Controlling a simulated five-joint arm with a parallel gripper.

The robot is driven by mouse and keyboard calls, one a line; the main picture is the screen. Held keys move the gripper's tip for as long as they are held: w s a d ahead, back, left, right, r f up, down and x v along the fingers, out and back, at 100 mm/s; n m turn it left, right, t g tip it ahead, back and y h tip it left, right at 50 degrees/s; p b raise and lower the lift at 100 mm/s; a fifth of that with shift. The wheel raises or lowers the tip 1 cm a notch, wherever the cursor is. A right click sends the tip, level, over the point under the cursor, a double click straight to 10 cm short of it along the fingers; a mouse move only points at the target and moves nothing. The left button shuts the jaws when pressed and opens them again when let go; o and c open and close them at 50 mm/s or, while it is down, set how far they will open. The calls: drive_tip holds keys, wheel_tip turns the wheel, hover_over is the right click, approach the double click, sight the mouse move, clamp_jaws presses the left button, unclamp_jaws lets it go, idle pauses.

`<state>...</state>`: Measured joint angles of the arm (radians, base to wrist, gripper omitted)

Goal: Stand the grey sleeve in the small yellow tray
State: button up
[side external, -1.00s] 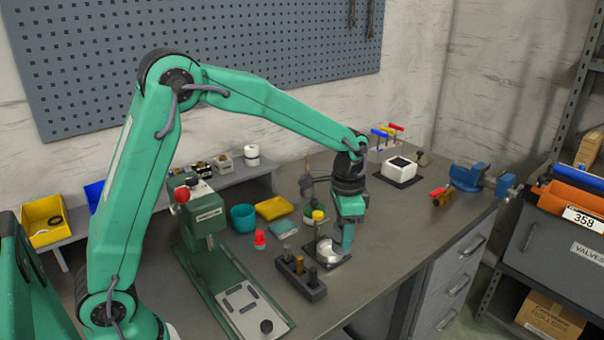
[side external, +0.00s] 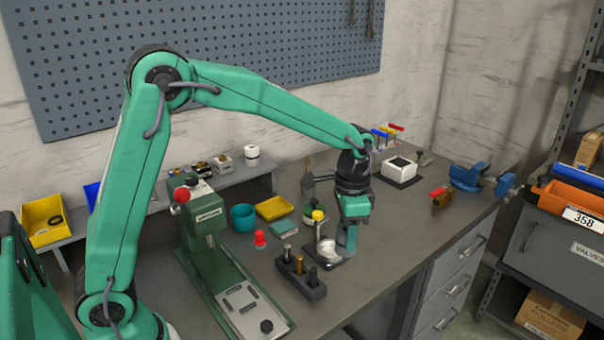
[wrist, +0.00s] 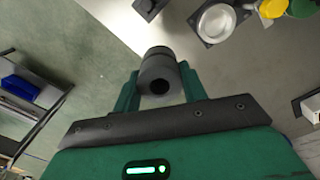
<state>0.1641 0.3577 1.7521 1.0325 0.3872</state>
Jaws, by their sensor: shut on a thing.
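The grey sleeve (wrist: 158,78) is a short round tube with a dark bore, in the wrist view. My gripper (wrist: 155,88) is shut on it, one green finger on each side. In the side external view my gripper (side external: 349,238) is low over the right part of the bench, beside the round white dish. The sleeve is hard to make out there.
The white dish (side external: 327,248) on a dark plate is close to my gripper. A black block with upright pegs (side external: 300,277), a red piece (side external: 260,238), a teal cup (side external: 243,217) and a green press (side external: 207,220) stand further left. The bench's front edge is near.

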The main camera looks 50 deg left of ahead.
wheel_tip(320, 180, up, 5)
drive_tip(key=shift+a+r, duration=0.1)
drive_tip(key=shift+r, duration=0.05)
drive_tip(key=w+a+n, duration=0.2)
drive_tip(key=a, duration=0.4)
drive_tip(key=w+a+n, duration=0.2)
drive_tip(key=w+a, duration=0.1)
drive_tip(key=a, duration=0.4)
drive_tip(key=n, duration=0.4)
hover_over(274, 209)
wheel_tip(274, 209, down, 13)
drive_tip(key=shift+f, duration=1.95)
drive_tip(key=shift+f, duration=0.15)
